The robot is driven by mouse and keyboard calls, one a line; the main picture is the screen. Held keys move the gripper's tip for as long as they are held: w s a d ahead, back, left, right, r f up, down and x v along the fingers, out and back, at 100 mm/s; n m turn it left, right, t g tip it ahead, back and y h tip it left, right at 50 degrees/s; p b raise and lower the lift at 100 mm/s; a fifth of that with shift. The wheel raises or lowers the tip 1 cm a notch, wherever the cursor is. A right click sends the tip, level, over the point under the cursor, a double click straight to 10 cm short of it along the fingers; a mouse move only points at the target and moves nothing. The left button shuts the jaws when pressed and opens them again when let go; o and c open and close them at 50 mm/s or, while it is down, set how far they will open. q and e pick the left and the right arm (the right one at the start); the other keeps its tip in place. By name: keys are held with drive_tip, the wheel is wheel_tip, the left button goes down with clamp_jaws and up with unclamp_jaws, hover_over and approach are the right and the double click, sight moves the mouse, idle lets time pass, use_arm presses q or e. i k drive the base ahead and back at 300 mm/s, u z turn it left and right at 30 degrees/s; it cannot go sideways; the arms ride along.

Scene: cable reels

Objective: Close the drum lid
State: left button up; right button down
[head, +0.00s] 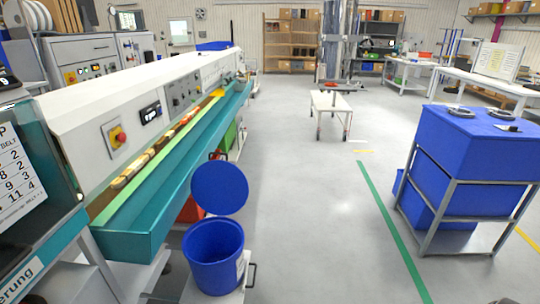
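The blue drum (213,266) stands low at the bottom centre-left, with its round mouth open toward me and its inside visible. The round blue drum lid (219,188) is open. It is raised above the far side of the drum's rim, with its flat face toward me. Any hinge between lid and drum is too small to tell. Neither of my grippers can be made out in the head view.
A long machine with a teal trough (150,215) runs along the left, close beside the drum and lid. A large blue bin (470,160) in a grey metal frame stands at the right. A white trolley (331,108) stands farther back. The grey floor between is clear.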

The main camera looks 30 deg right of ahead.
sight(219, 187)
drive_tip(key=z, duration=1.7)
drive_tip(key=i, duration=3.1)
drive_tip(key=u, duration=3.35)
